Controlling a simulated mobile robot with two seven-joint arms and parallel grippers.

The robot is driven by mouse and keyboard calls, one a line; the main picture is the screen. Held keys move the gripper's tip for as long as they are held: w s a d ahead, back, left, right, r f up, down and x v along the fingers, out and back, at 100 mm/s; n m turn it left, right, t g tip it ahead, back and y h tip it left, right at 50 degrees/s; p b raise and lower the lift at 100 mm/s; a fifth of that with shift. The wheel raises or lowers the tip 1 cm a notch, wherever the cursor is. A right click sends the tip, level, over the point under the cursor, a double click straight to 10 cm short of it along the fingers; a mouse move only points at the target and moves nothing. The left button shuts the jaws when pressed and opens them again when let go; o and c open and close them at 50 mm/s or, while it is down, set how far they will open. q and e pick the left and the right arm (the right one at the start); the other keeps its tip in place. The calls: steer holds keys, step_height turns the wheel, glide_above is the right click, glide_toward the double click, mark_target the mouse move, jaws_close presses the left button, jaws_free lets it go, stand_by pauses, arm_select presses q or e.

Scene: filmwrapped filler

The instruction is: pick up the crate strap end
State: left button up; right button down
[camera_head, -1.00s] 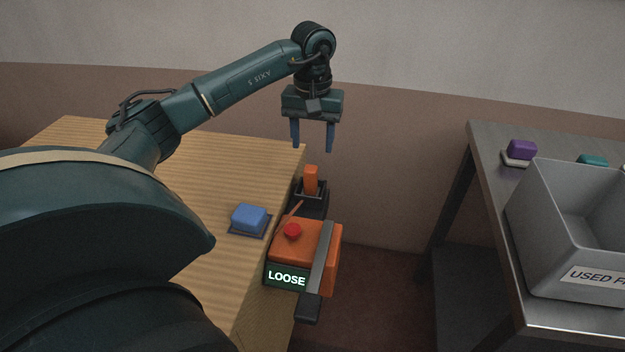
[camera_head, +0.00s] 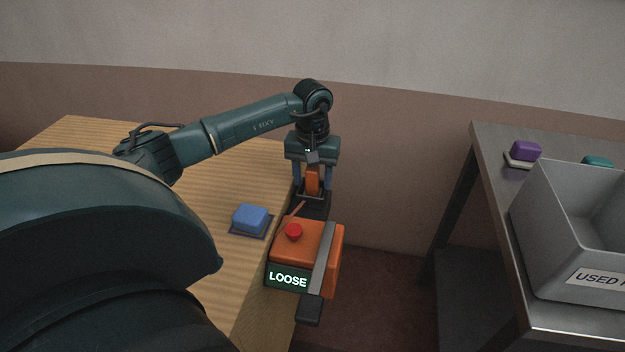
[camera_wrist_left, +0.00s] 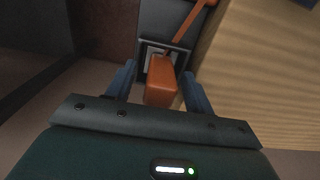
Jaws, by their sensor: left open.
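The crate strap end appears to be the upright orange block (camera_head: 312,180) standing in a dark holder (camera_head: 314,204) at the table's right edge, with a thin orange strip running from it toward the orange box. It also shows in the left wrist view (camera_wrist_left: 160,82). My left gripper (camera_head: 312,184) is open, pointing down, with one blue finger on each side of the orange block. In the left wrist view the fingers (camera_wrist_left: 157,85) stand apart, with a gap seen on both sides of the block. My right gripper is in no view.
An orange box (camera_head: 318,240) with a red button, a grey lever and a lit "LOOSE" sign sits nearer on the table edge. A blue block (camera_head: 250,219) lies on the wooden table (camera_head: 205,190). A grey bin (camera_head: 545,225) and a purple block (camera_head: 525,150) stand on the right-hand metal table.

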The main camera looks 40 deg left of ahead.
arm_select(q)
steer(key=shift+c, duration=0.3)
jaws_close()
steer(key=shift+r, duration=0.1)
